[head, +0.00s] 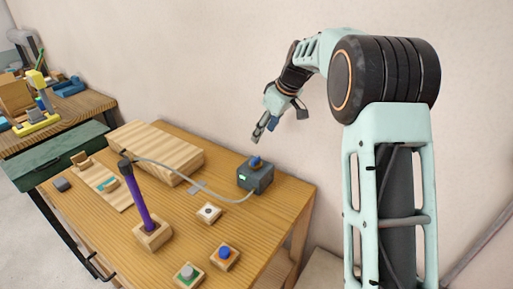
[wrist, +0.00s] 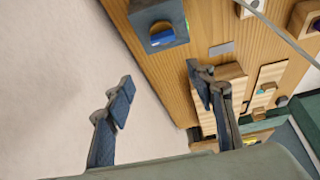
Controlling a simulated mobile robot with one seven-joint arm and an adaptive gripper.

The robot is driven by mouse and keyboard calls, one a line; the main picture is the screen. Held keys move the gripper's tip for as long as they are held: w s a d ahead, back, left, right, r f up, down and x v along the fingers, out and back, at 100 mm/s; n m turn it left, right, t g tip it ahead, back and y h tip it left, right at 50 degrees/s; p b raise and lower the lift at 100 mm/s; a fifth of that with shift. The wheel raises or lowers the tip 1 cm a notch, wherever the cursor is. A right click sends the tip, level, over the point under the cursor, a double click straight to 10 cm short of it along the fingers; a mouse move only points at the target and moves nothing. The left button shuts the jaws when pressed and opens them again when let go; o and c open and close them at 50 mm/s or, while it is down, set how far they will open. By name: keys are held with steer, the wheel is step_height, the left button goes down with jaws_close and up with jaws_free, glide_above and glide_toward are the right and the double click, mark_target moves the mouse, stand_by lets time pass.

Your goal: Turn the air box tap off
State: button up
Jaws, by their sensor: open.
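The air box (head: 256,178) is a dark grey box near the back right of the wooden table, with a small green light on its front. Its blue tap (head: 256,162) sits on top. In the wrist view the box (wrist: 150,14) is at the top, and the blue tap (wrist: 162,38) shows as a short bar on it. My gripper (head: 258,136) hangs above the box, apart from it. In the wrist view my gripper (wrist: 160,80) has its fingers spread wide with nothing between them. The tap lies beyond the fingertips, in line with the gap.
A grey hose (head: 230,201) runs from the box toward a purple-handled tool (head: 135,195) in a wooden block. A wooden board (head: 155,148) lies left of the box. A wall rises behind.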

mark_target(256, 158)
steer(key=shift+n+g, duration=0.3)
steer(key=shift+n, duration=0.1)
steer(key=x, duration=0.3)
steer(key=s+p+x, duration=0.1)
steer(key=x, duration=0.3)
steer(key=d+x, duration=0.1)
steer(key=x, duration=0.3)
steer(key=shift+s+f, duration=0.2)
steer(key=shift+f, duration=0.25)
steer(key=shift+c, duration=0.4)
steer(key=c, duration=1.1)
